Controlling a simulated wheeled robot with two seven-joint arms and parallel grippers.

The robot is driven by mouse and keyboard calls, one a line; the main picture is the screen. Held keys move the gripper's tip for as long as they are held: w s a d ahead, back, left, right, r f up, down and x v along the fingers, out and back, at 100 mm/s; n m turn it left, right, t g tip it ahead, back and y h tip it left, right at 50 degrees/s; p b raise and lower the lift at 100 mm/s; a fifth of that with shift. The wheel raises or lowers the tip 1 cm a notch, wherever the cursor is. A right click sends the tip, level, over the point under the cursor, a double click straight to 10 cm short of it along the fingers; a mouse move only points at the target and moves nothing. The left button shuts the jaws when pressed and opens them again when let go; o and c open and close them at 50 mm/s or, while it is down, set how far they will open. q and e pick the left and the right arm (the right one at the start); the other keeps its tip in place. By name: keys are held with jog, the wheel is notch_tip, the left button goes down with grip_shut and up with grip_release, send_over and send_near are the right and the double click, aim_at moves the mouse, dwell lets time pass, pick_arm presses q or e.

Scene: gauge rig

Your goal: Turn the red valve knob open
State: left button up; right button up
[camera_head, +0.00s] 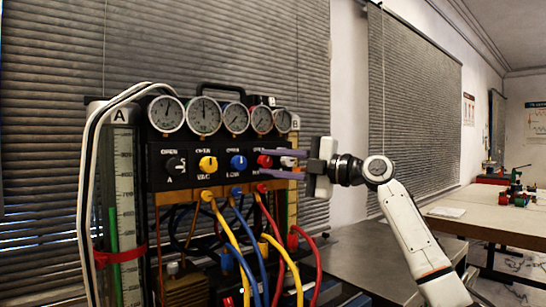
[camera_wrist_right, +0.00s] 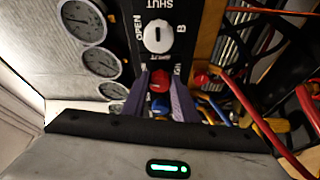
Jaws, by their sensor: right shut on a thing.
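The red valve knob (camera_head: 264,160) is on the front of the black gauge manifold (camera_head: 222,148), between the blue knob (camera_head: 238,162) and the white knob (camera_head: 289,161). My right gripper (camera_head: 267,162) reaches in from the right, its two purple fingers above and below the red knob. In the right wrist view, the red knob (camera_wrist_right: 159,80) sits between the fingertips, and the gripper (camera_wrist_right: 163,88) is shut on it. The fingers partly hide the knob's sides. The white knob (camera_wrist_right: 158,37) is just beyond the fingertips. My left gripper is not in view.
Several round gauges (camera_head: 203,116) line the manifold's top. Yellow, blue and red hoses (camera_head: 249,252) hang below it, close under my right gripper. A clear scale tube (camera_head: 124,200) stands at the left. A grey bench (camera_head: 365,246) lies below my right arm.

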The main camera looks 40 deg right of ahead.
jog(key=shift+r+n+g+p, duration=0.2)
jog(key=shift+n+g+p, duration=0.2)
jog(key=shift+n+p, duration=0.5)
jog(key=shift+n+h, duration=0.3)
jog(key=shift+n, duration=0.3)
jog(key=shift+p, duration=0.35)
jog(key=o, duration=1.1)
jog(key=shift+c, duration=0.2)
